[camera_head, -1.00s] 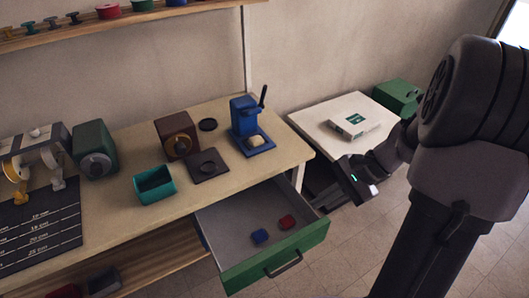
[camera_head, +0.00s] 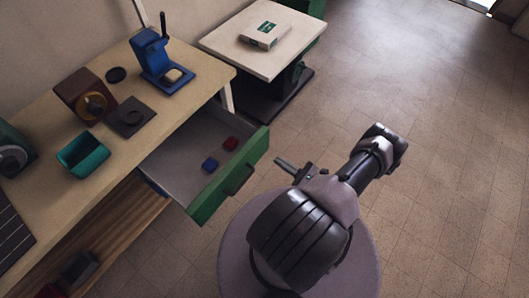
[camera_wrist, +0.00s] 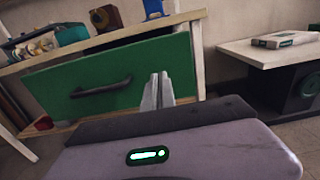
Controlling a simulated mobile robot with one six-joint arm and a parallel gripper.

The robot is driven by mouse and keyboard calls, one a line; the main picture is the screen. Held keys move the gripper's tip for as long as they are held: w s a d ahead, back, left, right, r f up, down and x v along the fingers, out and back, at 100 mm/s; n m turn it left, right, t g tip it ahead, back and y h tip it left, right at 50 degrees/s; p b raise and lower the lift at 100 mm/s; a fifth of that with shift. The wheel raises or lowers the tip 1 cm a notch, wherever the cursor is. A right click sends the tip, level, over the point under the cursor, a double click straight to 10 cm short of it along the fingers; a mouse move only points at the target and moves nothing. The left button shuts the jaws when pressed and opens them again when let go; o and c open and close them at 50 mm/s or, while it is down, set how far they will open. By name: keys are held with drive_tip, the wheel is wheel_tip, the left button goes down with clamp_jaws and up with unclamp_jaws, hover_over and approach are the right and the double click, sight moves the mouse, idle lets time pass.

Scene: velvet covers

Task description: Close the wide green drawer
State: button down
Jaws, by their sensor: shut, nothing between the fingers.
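The wide green drawer (camera_head: 213,190) stands pulled out from under the wooden worktable, with its green front and dark bar handle (camera_head: 238,179) facing right. Inside lie a blue piece (camera_head: 210,165) and a red piece (camera_head: 230,144). My gripper (camera_head: 285,164) is shut and empty, a little to the right of the drawer front in the head view. In the wrist view, the drawer front (camera_wrist: 135,75) fills the middle, its handle (camera_wrist: 102,88) left of my closed fingertips (camera_wrist: 157,92). I cannot tell whether the fingertips touch the front.
The worktable (camera_head: 150,75) holds a blue press (camera_head: 160,62), a teal bin (camera_head: 83,155) and a brown box (camera_head: 84,96). A low pale table (camera_head: 240,50) with a small carton (camera_head: 265,35) stands behind. The floor (camera_head: 430,180) on the right is clear.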

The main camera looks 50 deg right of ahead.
sight(259, 148)
drive_tip(key=w+b, duration=0.1)
drive_tip(key=w, duration=0.6)
drive_tip(key=shift+w+a, duration=0.15)
drive_tip(key=shift+w, duration=0.15)
